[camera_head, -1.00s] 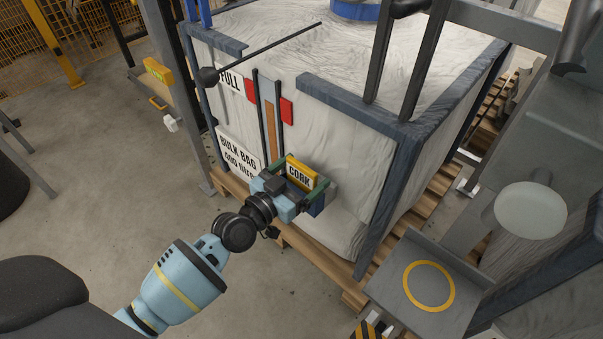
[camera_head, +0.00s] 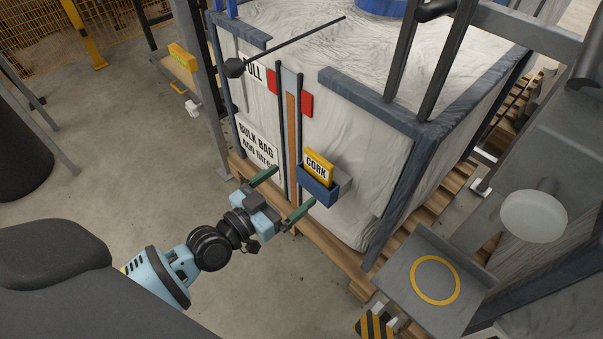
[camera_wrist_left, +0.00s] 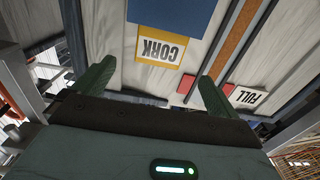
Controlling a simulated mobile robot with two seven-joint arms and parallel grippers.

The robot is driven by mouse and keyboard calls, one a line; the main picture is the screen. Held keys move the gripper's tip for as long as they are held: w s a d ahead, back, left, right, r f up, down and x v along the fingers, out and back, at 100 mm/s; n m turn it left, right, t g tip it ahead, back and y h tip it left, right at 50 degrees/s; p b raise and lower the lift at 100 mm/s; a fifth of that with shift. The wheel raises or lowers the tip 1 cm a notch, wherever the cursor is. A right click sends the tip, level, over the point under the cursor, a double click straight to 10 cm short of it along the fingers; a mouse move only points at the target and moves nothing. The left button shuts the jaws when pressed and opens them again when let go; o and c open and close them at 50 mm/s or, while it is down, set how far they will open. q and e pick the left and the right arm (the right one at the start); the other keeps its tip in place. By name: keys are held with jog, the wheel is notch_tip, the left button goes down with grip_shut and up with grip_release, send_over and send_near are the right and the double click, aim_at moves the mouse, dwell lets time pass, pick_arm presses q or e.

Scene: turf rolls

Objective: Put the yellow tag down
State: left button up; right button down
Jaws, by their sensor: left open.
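The yellow tag (camera_head: 318,166), with a white panel reading CORK, stands in a blue holder (camera_head: 320,190) on the front face of the white bulk bag. My left gripper (camera_head: 281,191) is open and empty, in front of and to the left of the holder, apart from the tag. In the left wrist view the tag (camera_wrist_left: 161,50) shows upside down below the blue holder (camera_wrist_left: 172,14), ahead of my two green fingers (camera_wrist_left: 155,86). The tag's lower part is hidden inside the holder. My right gripper is not in view.
The bulk bag (camera_head: 375,150) stands on a wooden pallet (camera_head: 320,258) within a dark blue frame. A thin rod (camera_head: 290,46) with a dark knob crosses above its front. A grey platform with a yellow ring (camera_head: 436,281) is at right. Open floor lies at left.

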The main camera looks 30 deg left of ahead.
pick_arm(q)
jog(key=shift+v, duration=1.05)
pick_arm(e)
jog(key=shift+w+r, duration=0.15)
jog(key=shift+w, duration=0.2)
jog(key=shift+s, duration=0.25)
pick_arm(q)
jog(key=s+d+r+n+g+y+p, duration=0.1)
jog(key=s+d+r+g+p, duration=0.15)
jog(key=s+p, duration=0.8)
jog(key=s+d+r+g+y+p, duration=0.1)
jog(key=s+r+g+p, duration=0.15)
jog(key=s+p, duration=0.75)
jog(key=s+a+r+n+g+y+p, duration=0.1)
jog(key=s+r+g+y+p, duration=0.1)
jog(key=s+r+p, duration=0.7)
jog(key=s+g+p, duration=0.1)
jog(key=s+p, duration=0.2)
jog(key=s, duration=0.1)
jog(key=shift+s+r, duration=0.4)
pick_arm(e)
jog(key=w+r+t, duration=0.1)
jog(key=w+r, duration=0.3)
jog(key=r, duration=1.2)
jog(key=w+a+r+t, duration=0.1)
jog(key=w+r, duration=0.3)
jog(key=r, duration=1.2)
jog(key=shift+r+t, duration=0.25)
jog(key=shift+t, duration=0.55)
